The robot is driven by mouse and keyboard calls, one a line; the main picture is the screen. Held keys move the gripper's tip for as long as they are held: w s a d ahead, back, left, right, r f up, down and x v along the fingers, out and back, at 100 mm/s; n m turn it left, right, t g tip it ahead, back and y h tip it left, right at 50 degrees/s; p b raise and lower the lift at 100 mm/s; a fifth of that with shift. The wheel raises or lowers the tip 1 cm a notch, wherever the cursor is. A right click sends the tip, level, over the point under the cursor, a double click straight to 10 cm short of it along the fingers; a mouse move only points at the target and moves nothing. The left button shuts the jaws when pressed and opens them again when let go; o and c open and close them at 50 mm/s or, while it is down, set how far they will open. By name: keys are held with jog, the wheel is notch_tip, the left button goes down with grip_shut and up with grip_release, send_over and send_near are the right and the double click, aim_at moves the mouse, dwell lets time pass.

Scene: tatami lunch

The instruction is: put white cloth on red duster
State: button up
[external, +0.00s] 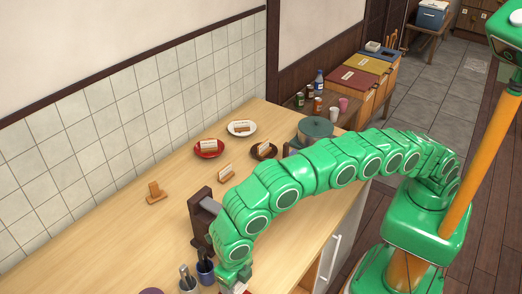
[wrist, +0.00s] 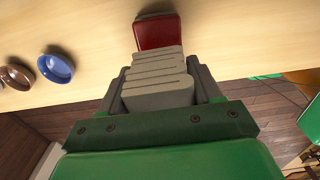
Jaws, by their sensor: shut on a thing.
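My gripper (wrist: 157,92) is shut on the white cloth (wrist: 155,75), which looks like a pale grey, ribbed, folded block between its grey fingers. The red duster (wrist: 157,33) lies on the wooden counter just past the cloth, at the top of the wrist view. The cloth hides the near end of the duster. I cannot tell whether the two touch. In the external view my gripper is at the bottom edge, with a small whitish part of the cloth (external: 240,287) showing below it. The red duster is not visible in that view.
A blue bowl (wrist: 56,68) and a brown bowl (wrist: 16,76) are left of my gripper. Dark cups (external: 205,268) with utensils stand near my wrist. A dark stand (external: 200,218) is close to my arm. Plates, including a red one (external: 209,148), and a pot (external: 315,129) are farther back.

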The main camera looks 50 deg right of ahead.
aim_at(236, 288)
jog(key=shift+f, duration=1.35)
jog(key=shift+f, duration=0.1)
jog(key=o, duration=1)
jog(key=shift+o, duration=0.2)
notch_tip(236, 288, up, 12)
jog(key=shift+f, duration=0.1)
jog(key=shift+r, duration=0.2)
